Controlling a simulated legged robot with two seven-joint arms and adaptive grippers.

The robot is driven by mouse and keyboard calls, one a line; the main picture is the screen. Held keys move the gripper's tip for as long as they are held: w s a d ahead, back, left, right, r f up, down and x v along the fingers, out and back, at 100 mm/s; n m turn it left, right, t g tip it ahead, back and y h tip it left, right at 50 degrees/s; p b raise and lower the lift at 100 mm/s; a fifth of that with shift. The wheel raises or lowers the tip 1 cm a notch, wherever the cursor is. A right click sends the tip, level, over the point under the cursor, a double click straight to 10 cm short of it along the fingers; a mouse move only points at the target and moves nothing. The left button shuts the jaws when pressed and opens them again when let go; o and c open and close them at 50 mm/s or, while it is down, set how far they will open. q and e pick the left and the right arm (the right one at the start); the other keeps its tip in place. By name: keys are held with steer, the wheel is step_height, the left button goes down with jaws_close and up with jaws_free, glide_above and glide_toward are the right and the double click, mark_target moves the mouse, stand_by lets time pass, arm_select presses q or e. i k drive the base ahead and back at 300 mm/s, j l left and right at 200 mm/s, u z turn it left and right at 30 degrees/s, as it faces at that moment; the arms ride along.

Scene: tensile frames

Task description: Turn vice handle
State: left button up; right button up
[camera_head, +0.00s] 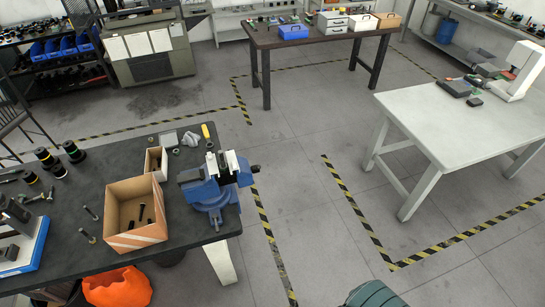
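The blue vice (212,190) is mounted at the right end of the dark workbench (185,222). Its grey metal jaws are at the top, and a gap shows between them. A small dark end, perhaps part of the vice handle (255,169), sticks out on the vice's right side. The rest of the handle is hard to make out at this size. Neither of my grippers is in view, and nothing touches the vice.
An open cardboard box (136,240) with dark bolts inside stands left of the vice. A smaller box (156,163) and loose metal parts lie behind it. A white table (440,120) stands at the right. The taped floor (310,240) between is largely clear.

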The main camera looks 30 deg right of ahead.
mark_target(254, 168)
steer(key=k+l, duration=0.1)
steer(key=l, duration=0.9)
steer(key=k+l, duration=0.15)
steer(key=l, duration=0.85)
steer(key=k, duration=0.05)
